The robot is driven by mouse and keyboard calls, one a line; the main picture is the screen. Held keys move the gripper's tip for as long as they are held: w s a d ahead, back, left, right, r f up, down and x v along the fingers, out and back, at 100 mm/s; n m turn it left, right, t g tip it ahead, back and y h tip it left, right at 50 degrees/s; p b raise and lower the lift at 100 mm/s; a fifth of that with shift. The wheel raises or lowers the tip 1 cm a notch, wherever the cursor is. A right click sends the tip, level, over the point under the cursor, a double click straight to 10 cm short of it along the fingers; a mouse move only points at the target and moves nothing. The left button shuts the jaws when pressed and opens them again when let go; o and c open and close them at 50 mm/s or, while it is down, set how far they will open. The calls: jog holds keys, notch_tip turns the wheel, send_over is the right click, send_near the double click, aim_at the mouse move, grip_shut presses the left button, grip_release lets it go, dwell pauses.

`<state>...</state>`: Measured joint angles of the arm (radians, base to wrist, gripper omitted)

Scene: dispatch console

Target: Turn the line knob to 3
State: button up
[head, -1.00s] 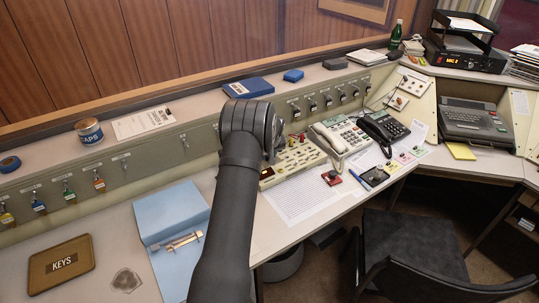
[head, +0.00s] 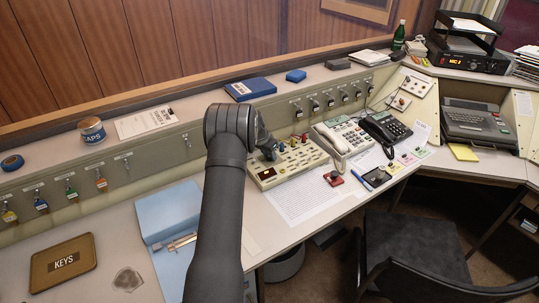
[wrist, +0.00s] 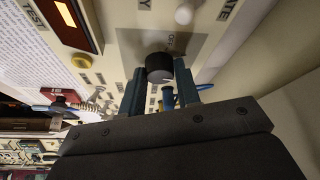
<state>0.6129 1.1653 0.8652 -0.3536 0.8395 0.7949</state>
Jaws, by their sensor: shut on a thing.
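A beige control panel (head: 300,160) with rows of buttons lies on the desk in the head view. My gripper (head: 269,154) reaches down at its left end. In the wrist view a round black knob (wrist: 158,68) stands on a grey plate. The two teal fingers of my gripper (wrist: 160,76) are on either side of it, shut on it. The label beside the knob is cut off, with a "Y" showing, so I cannot tell the knob's name. The pointer setting is not clear. In the head view the knob is hidden by my gripper.
A white telephone (head: 335,140) stands right of the panel. A paper sheet (head: 300,200) lies in front, and a blue folder (head: 170,210) to the left.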

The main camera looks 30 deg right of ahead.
jog(key=m, duration=0.2)
jog(key=m+g, duration=0.1)
jog(key=shift+w+m, duration=0.2)
jog(key=shift+m, duration=0.2)
jog(key=shift+w+m+g, duration=0.1)
jog(key=shift+m+g, duration=0.8)
jog(key=shift+m, duration=0.9)
jog(key=o, duration=1)
jog(key=shift+c, duration=0.2)
